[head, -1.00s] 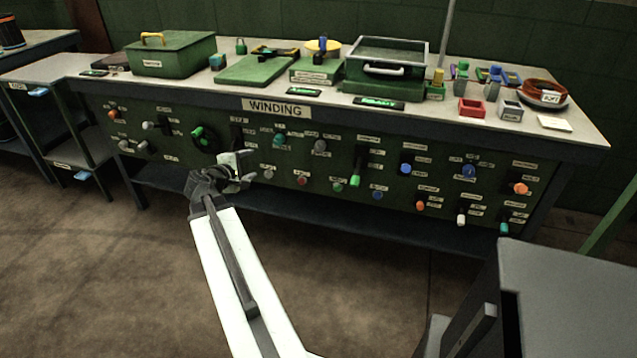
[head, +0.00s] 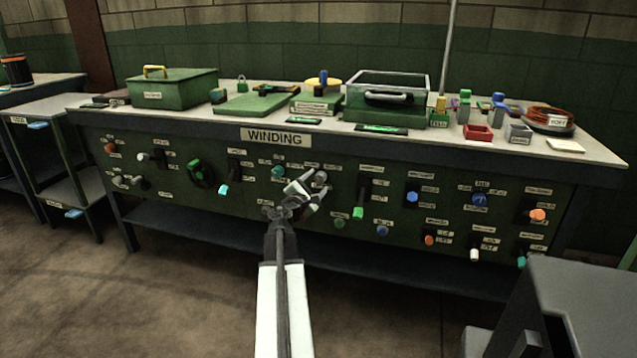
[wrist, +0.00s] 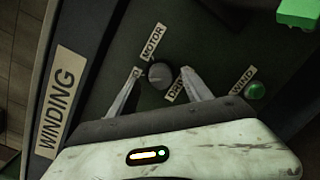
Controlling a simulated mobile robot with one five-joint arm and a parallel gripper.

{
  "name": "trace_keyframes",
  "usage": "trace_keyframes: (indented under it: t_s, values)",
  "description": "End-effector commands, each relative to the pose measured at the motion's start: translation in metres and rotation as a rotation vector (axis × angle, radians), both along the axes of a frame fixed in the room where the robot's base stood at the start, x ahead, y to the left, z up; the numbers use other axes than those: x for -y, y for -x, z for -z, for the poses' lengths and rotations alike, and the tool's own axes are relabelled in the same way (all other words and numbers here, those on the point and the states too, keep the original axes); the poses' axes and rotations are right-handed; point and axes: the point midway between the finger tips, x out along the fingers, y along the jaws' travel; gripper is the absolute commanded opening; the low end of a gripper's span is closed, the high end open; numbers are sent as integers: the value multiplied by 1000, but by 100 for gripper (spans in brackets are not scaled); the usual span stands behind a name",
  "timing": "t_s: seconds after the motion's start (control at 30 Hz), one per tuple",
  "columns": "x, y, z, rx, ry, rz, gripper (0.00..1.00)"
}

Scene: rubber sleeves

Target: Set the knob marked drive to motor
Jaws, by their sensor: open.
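A round grey knob (wrist: 160,75) sits on the dark green panel in the wrist view, beside a label reading MOTOR (wrist: 153,42). Another label (wrist: 174,92), partly hidden by my right finger, seems to start with DR. My gripper (wrist: 162,73) is open, with one fingertip on each side of the knob; I cannot tell whether they touch it. I cannot make out which way the knob points. In the head view my gripper (head: 311,190) is at the panel's front, by the same grey knob (head: 321,176).
A green button (wrist: 254,91) and a bright green handle (wrist: 298,12) lie to the right in the wrist view. The panel under the WINDING sign (head: 276,138) carries several other knobs and levers, including a cyan-tipped lever (head: 223,190). A grey cabinet (head: 580,300) stands at front right.

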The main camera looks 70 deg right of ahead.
Motion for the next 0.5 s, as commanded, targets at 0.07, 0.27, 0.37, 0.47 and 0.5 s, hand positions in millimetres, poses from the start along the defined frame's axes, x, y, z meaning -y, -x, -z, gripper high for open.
trace_keyframes:
  t_s: [0.07,0.27,0.37,0.47,0.5]
  values:
    - [15,0,0,0,-1,1,58]
    - [19,1,0,1,0,0,58]
    - [19,2,0,1,0,0,55]
    - [19,2,0,1,-1,1,27]
    - [19,2,0,1,-1,1,16]
